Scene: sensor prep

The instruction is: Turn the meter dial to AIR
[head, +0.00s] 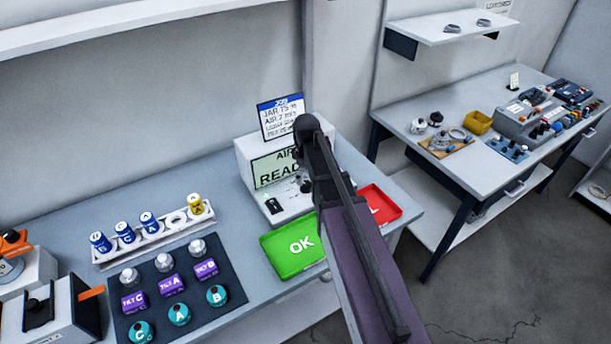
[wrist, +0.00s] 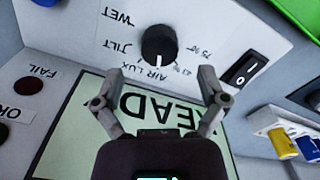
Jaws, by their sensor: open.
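The meter dial (wrist: 158,45) is a round black knob on the white meter face in the wrist view. Its white mark points down the picture, toward the small AIR and LUX lettering; I cannot tell exactly which label it meets. WET and TILT labels are to its left. My gripper (wrist: 160,80) is open and empty, its fingertips apart on either side just below the knob in the picture, not visibly touching it. In the head view the meter (head: 245,165) stands on the bench, its screen partly reading AIR and READ. My arm hides the dial there.
A black rocker switch (wrist: 244,69) is right of the dial in the wrist view. A green OK tray (head: 283,262) and red tray (head: 385,203) lie before the meter. A dark mat (head: 235,270) with several labelled sensors and a rack of batteries are left.

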